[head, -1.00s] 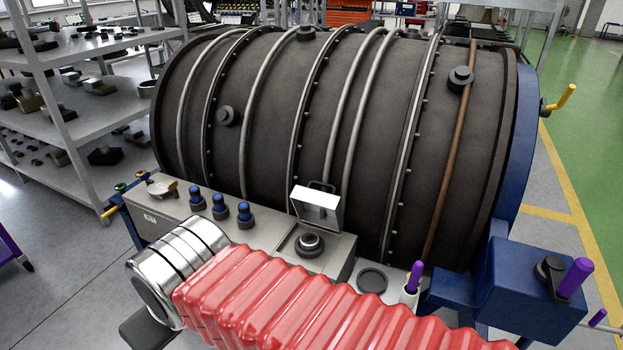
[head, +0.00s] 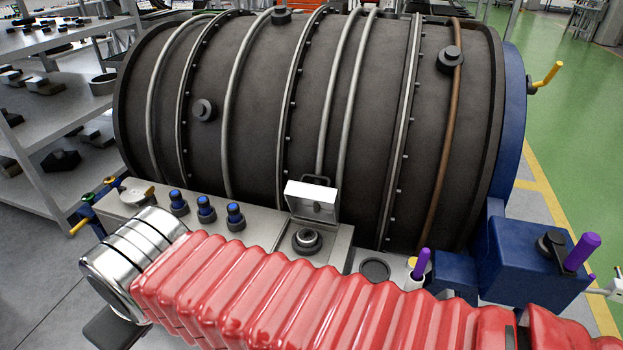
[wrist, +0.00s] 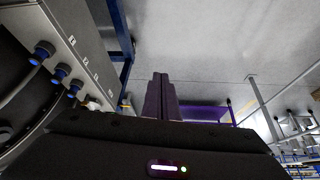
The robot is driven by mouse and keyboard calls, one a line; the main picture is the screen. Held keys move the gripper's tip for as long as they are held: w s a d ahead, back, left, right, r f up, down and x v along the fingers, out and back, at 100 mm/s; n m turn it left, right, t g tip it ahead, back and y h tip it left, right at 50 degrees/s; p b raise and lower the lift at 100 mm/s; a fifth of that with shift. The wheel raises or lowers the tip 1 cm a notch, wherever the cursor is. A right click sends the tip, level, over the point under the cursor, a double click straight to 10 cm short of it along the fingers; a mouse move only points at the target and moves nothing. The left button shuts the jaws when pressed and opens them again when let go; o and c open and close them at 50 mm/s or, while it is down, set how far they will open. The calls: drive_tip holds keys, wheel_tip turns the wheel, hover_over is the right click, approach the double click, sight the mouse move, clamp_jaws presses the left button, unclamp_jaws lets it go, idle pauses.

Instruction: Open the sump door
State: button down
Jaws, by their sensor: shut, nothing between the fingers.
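The sump door, which looks like a small pale metal lid with a handle (head: 312,201), stands raised upright at the back of a grey box in the head view. A dark round cap with a metal rim (head: 307,240) shows uncovered in front of it on the box top. My gripper is out of the head view, where my red-sleeved arm crosses the foreground. In the wrist view the purple fingers of my gripper (wrist: 160,97) are together and empty, pointing over the grey floor. The door does not show in the wrist view.
The large dark engine casing (head: 265,110) fills the middle behind the box. Blue-capped fittings (head: 205,209) stand left of it; they also show in the wrist view (wrist: 61,72). A blue block with a purple handle (head: 580,252) is at right. Shelving (head: 55,120) stands at left.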

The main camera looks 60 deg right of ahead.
drive_tip(key=w+d+n+h, duration=0.2)
drive_tip(key=d+n, duration=0.1)
drive_tip(key=d, duration=0.4)
drive_tip(key=w+d+n+h, duration=0.1)
drive_tip(key=w+d+n, duration=0.1)
drive_tip(key=d, duration=0.5)
drive_tip(key=n+g+h, duration=0.4)
drive_tip(key=n+h, duration=0.3)
drive_tip(key=n, duration=0.8)
approach(315, 197)
wheel_tip(315, 197, up, 3)
drive_tip(key=w+d, duration=0.2)
drive_tip(key=d, duration=0.1)
drive_tip(key=shift+s, duration=0.15)
drive_tip(key=shift+x, duration=4.95)
